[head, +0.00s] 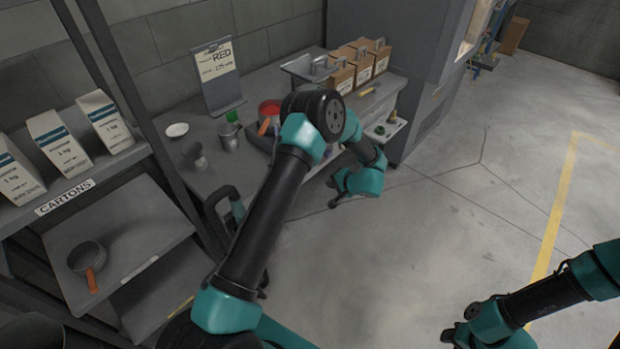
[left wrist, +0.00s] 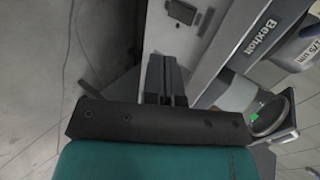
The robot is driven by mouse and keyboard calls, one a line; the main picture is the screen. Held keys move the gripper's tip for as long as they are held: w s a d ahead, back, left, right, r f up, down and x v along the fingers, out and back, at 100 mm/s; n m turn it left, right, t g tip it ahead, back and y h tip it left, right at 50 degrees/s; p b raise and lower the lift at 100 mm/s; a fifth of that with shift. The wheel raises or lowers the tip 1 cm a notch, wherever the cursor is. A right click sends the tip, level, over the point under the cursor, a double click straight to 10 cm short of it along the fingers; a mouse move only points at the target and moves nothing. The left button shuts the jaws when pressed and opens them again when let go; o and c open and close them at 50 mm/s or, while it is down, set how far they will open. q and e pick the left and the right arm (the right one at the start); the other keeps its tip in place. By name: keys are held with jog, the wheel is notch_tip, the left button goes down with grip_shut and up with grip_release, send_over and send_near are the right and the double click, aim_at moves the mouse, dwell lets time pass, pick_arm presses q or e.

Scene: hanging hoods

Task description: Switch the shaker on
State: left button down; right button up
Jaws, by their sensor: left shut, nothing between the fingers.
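In the left wrist view a grey machine front marked "Bexholt" (left wrist: 268,28) lies ahead and to the right; I take it to be the shaker. A small dark switch-like part (left wrist: 182,11) sits on its face near the top. My left gripper (left wrist: 165,80) is shut and empty, with its fingertips below that part in the picture; I cannot tell if they touch the machine. In the head view my left gripper (head: 333,190) hangs in front of the bench, and my arm hides part of the bench top. My right gripper (head: 452,333) is at the bottom right, far from the bench.
A dark round pan (left wrist: 268,115) with a green spot is beside the machine front. Shelves (head: 150,240) stand at left. The floor (head: 450,200) at right is clear.

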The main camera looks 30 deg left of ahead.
pick_arm(q)
jog(key=shift+a, duration=0.1)
jog(key=a+r+x, duration=0.1)
jog(key=x, duration=1.2)
jog(key=shift+w, duration=0.25)
jog(key=shift+a+r, duration=0.1)
